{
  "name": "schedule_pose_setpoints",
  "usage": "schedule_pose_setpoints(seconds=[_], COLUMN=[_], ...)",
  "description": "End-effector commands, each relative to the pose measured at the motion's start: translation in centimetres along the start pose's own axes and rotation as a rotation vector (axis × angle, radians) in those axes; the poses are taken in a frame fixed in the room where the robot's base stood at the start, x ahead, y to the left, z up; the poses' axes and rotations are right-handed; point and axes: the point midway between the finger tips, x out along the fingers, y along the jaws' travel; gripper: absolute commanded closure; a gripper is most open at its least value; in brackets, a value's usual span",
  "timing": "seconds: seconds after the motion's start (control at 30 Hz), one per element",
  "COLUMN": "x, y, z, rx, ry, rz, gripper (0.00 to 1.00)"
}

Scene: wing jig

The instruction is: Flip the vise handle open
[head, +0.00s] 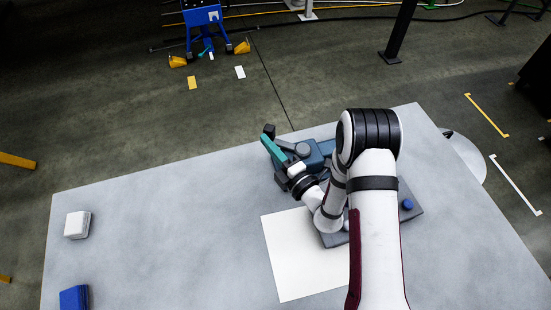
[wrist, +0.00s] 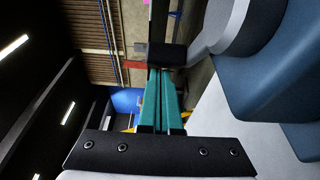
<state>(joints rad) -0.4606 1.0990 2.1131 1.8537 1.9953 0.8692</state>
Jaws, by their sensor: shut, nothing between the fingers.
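The blue vise (head: 318,150) sits on a grey base plate toward the back of the table, partly hidden by my arm. In the wrist view its blue body (wrist: 265,85) fills the right side. Its grey handle (wrist: 225,30) ends in a black grip (wrist: 165,55); in the head view the dark end (head: 268,129) shows at the vise's upper left. My gripper (head: 266,138) has teal fingers, shut and empty, with the tips right by that grip. In the wrist view my fingertips (wrist: 160,71) meet the grip's edge; I cannot tell whether they touch.
A white sheet (head: 285,265) lies in front of the vise. A white block (head: 77,224) and a blue block (head: 74,298) stand at the table's left. A blue knob (head: 408,204) is on the base plate at right. The table's left middle is clear.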

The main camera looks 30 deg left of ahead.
Motion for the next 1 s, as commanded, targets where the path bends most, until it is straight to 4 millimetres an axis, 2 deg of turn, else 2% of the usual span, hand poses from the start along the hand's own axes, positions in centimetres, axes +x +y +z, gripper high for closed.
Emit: schedule_pose_setpoints(seconds=[0.3, 0.6, 1.0], x=[2.0, 3.1, 3.5], y=[0.0, 0.0, 0.0], z=[1.2, 2.7, 3.8], rx=[0.001, 0.001, 0.001], ry=[-0.278, -0.482, -0.482], rz=[0.0, -0.001, -0.001], gripper=[1.0, 1.0, 1.0])
